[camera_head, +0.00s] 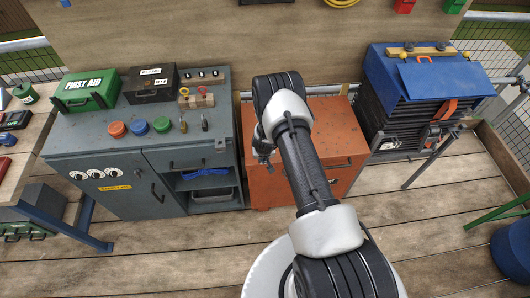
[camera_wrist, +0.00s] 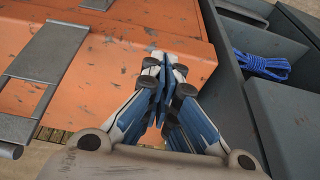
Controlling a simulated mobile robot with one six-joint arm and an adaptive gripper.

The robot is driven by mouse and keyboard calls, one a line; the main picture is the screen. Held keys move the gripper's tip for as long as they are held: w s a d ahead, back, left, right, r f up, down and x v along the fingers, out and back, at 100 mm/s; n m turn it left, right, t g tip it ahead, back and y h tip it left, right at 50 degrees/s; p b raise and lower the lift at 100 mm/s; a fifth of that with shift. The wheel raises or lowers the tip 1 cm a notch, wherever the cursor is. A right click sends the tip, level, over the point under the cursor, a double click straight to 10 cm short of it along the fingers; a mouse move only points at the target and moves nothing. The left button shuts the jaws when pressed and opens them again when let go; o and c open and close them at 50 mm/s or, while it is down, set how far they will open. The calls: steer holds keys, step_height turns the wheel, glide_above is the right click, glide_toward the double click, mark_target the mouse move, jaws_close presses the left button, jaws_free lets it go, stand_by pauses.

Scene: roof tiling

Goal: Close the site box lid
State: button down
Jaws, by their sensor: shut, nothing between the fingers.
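The orange site box (camera_head: 262,190) stands in the middle of the body view, partly hidden behind my arm. Its scuffed orange lid (camera_head: 335,128) looks to lie flat over the box; I cannot tell whether a small gap is left at its edge. The lid also fills the upper left of the wrist view (camera_wrist: 110,65), with a grey metal strap (camera_wrist: 48,52) across the orange. My gripper (camera_wrist: 162,72) is shut and empty, over the box's side close to the grey cabinet. In the body view my gripper (camera_head: 263,152) is small and partly hidden by my wrist.
A grey cabinet (camera_head: 165,150) stands left of the box, with blue rope (camera_wrist: 262,65) in its open shelf. A green first aid case (camera_head: 86,90) and a black case (camera_head: 150,84) sit on top. A blue-covered stack (camera_head: 425,80) stands right. The plank floor (camera_head: 430,235) in front is mostly clear.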

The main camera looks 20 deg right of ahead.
mark_target(262, 167)
steer(key=f, duration=0.1)
steer(key=f+b, duration=0.2)
steer(key=shift+s+a+f, duration=0.2)
steer(key=shift+s+f, duration=0.05)
steer(key=shift+f, duration=0.1)
steer(key=shift+s, duration=0.2)
